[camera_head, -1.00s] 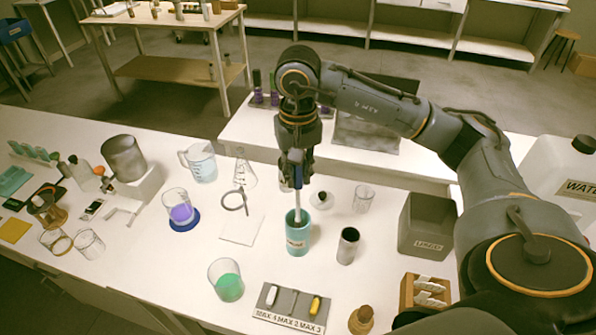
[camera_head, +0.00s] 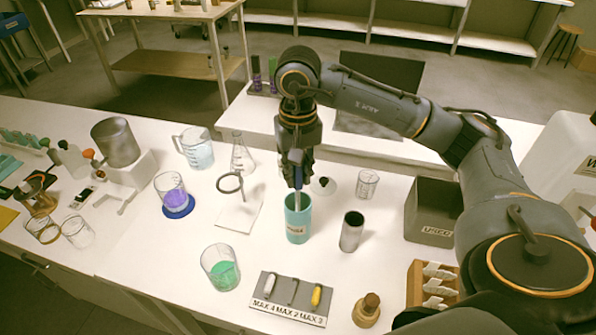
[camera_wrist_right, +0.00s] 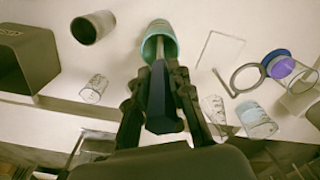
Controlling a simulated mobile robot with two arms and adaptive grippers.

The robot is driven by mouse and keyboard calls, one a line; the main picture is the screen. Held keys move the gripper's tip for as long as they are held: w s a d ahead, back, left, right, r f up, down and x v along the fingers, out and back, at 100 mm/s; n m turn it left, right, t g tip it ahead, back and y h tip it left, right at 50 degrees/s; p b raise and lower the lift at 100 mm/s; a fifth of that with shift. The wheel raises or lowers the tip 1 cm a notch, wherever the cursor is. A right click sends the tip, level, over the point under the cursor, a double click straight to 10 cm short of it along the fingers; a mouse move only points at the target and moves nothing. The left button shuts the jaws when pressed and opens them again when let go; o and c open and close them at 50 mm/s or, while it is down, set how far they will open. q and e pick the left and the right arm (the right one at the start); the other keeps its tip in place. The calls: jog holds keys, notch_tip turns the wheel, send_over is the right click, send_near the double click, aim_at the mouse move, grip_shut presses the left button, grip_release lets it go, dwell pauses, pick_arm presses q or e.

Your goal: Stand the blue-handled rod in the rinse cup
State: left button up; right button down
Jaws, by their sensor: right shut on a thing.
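The rinse cup (camera_head: 298,226) is a teal cylinder with a small label, upright on the white table in the middle of the head view. It also shows in the right wrist view (camera_wrist_right: 168,48). My right gripper (camera_head: 297,178) is above the cup, pointing down. It is shut on the blue handle (camera_wrist_right: 158,100) of the rod. The rod's pale shaft (camera_wrist_right: 159,52) reaches down into the cup's mouth. The cup wall hides the shaft's lower end, so I cannot tell whether it touches the bottom. My left gripper is not in view.
A dark metal cylinder (camera_head: 352,231) stands just right of the cup. A grey bin (camera_head: 431,211) is further right. A beaker of green liquid (camera_head: 221,268) and a labelled rack (camera_head: 290,298) are in front. A magnifier ring (camera_head: 230,182) stands left.

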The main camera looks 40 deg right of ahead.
jog(key=c, duration=1.1)
grip_release()
notch_tip(320, 180, up, 12)
jog(key=shift+r, duration=0.1)
dwell(0.5)
